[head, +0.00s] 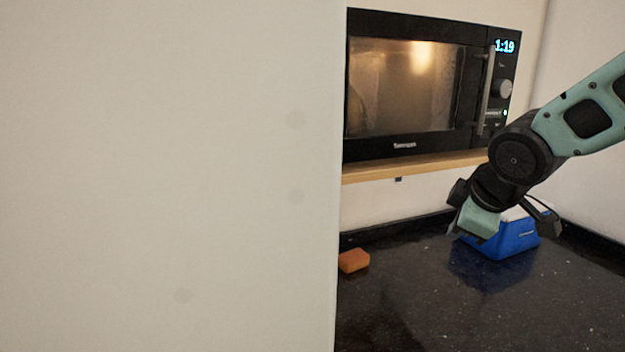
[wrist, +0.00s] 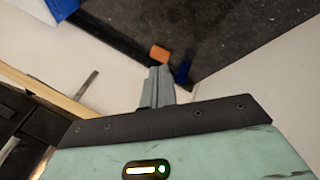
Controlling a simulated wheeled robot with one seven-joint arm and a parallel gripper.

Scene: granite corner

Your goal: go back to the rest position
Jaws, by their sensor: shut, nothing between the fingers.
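My gripper (head: 468,238) hangs at the end of my arm in the right part of the head view, over the dark counter and in front of a blue box. In the wrist view my gripper's fingers (wrist: 157,84) are together with nothing between them. The fingertips are hard to make out in the head view.
A black microwave (head: 400,92) sits on a wooden shelf (head: 410,166) above the counter (head: 420,310). A blue box (head: 512,241) with a pale top and an orange block (head: 354,261) stand on the counter. A pale wall (head: 165,180) fills the left. The front counter is clear.

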